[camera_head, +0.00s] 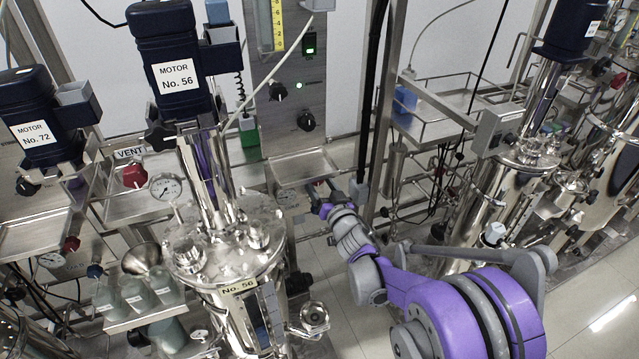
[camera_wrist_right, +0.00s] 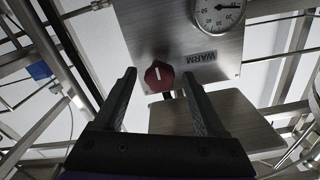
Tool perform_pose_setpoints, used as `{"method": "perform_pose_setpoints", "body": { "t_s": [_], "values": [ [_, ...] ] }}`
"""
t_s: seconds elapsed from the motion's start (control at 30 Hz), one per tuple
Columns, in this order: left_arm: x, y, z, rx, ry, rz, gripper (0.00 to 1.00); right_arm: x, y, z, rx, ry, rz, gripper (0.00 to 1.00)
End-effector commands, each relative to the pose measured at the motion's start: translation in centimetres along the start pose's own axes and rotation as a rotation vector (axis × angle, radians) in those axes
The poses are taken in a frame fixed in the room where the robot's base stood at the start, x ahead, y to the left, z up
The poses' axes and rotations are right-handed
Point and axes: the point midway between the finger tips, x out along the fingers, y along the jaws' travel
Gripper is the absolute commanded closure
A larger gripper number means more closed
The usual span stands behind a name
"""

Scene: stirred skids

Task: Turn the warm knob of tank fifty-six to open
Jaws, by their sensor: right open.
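The warm knob (camera_wrist_right: 159,76) is dark red with a white pointer line, on a metal panel (camera_wrist_right: 175,33) beside a label reading WARM (camera_wrist_right: 203,56). In the right wrist view the line runs nearly upright, tilted slightly left at the top. My right gripper (camera_wrist_right: 160,73) is open; its two black fingers show on either side of the knob, which lies beyond them, and no contact is visible. In the head view my purple right arm reaches toward the area beside tank fifty-six (camera_head: 230,262), below its motor (camera_head: 175,75). I cannot make out the warm knob there. My left gripper is not in view.
A dial gauge (camera_wrist_right: 219,12) sits above the WARM label, and a metal tray (camera_wrist_right: 222,122) juts out below the panel. Pipes and rails run on both sides. In the head view, a red knob (camera_head: 133,175) marked VENT and black knobs (camera_head: 306,121) stand nearby.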

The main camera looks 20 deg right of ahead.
Motion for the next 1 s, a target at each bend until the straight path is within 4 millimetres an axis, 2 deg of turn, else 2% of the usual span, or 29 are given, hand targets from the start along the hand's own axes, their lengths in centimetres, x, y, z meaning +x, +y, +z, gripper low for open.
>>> {"method": "perform_pose_setpoints", "body": {
  "t_s": [0.07,0.4,0.47,0.77,1.0],
  "values": [
    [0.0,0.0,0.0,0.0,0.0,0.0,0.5,-0.02,0.0,0.0,0.0,0.0,0.0,0.31],
    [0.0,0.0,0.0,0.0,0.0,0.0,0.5,-0.05,0.01,-0.01,0.0,0.0,0.0,0.92],
    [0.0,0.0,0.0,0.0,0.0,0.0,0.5,-0.05,0.01,-0.01,0.0,0.0,0.0,1.0],
    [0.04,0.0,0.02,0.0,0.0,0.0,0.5,-0.06,0.01,0.0,-0.021,0.0,0.0,1.0],
    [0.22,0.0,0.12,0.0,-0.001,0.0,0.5,-0.06,0.01,0.03,-0.131,0.0,0.0,1.0]
  ]
}}
